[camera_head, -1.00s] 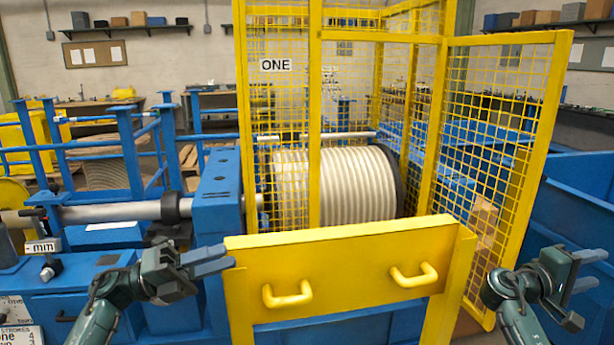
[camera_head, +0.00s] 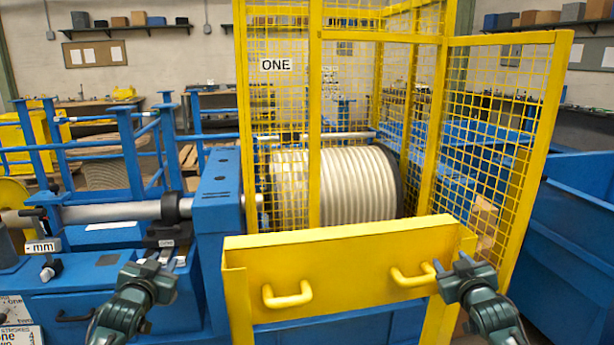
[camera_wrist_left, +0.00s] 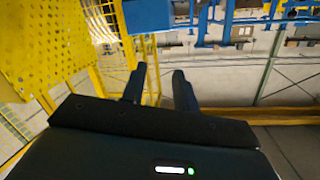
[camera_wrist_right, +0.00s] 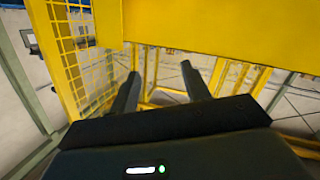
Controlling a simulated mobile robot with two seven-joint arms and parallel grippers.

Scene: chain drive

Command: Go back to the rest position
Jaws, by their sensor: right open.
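My left gripper (camera_head: 166,258) is in the lower left of the head view, in front of the blue machine bed and left of the yellow guard. Its two fingers stand apart with nothing between them, as the left wrist view shows (camera_wrist_left: 160,78). My right gripper (camera_head: 450,266) is in front of the right part of the yellow guard panel (camera_head: 345,262), close to its right handle (camera_head: 413,276). Its fingers are apart and empty in the right wrist view (camera_wrist_right: 162,78). Whether it touches the panel cannot be told.
The yellow mesh cage (camera_head: 318,110) surrounds a ribbed drum (camera_head: 350,185), and its mesh door (camera_head: 505,130) stands open at the right. A left handle (camera_head: 287,295) juts from the panel. A steel shaft (camera_head: 110,213) runs along the blue machine at left.

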